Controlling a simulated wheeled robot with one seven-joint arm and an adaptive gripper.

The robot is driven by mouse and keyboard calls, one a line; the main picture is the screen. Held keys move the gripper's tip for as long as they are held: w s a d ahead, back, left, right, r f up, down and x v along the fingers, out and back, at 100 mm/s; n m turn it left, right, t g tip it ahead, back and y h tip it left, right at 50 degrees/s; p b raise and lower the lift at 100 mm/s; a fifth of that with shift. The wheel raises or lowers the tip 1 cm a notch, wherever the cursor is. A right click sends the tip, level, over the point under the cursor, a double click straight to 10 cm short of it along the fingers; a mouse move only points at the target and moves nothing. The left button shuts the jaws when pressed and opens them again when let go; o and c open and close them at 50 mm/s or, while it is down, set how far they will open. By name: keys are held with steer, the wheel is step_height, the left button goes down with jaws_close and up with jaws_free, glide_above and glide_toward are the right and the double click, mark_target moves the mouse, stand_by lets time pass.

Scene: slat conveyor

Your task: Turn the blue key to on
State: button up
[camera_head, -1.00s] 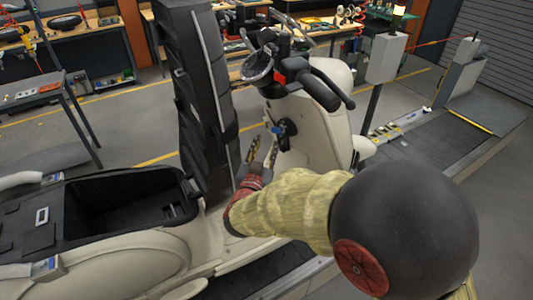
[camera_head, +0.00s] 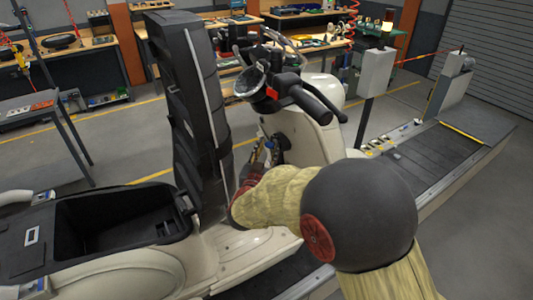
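The blue key (camera_head: 269,144) shows only as a small blue spot at the dark ignition lock (camera_head: 280,142), on the inner side of the cream scooter's front shield (camera_head: 312,140). My gripper (camera_head: 262,152) is at the lock, its fingertips beside or touching the key; I cannot tell which. My own forearm and wrist hide most of the gripper, so the finger gap is not clear. Which way the key is turned is too small to tell.
The scooter's handlebar (camera_head: 300,92) is above the lock. A tall black seat panel (camera_head: 192,105) stands upright just left of my gripper, leaving a narrow gap. An open storage bin (camera_head: 120,222) is at lower left. A grey box on a post (camera_head: 376,72) stands behind right.

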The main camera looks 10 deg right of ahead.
steer(key=c, duration=0.7)
steer(key=o, duration=0.5)
steer(key=shift+c, duration=1.3)
steer(key=shift+c, duration=0.7)
steer(key=shift+f+b, duration=0.2)
steer(key=shift+b, duration=0.65)
steer(key=m+t+h+b, duration=0.1)
steer(key=m+b, duration=0.1)
steer(key=b, duration=0.4)
steer(key=shift+f+b, duration=0.2)
steer(key=shift+b, duration=0.15)
steer(key=shift+r+m+h, duration=0.1)
steer(key=shift+m+h, duration=0.2)
steer(key=shift+h, duration=0.1)
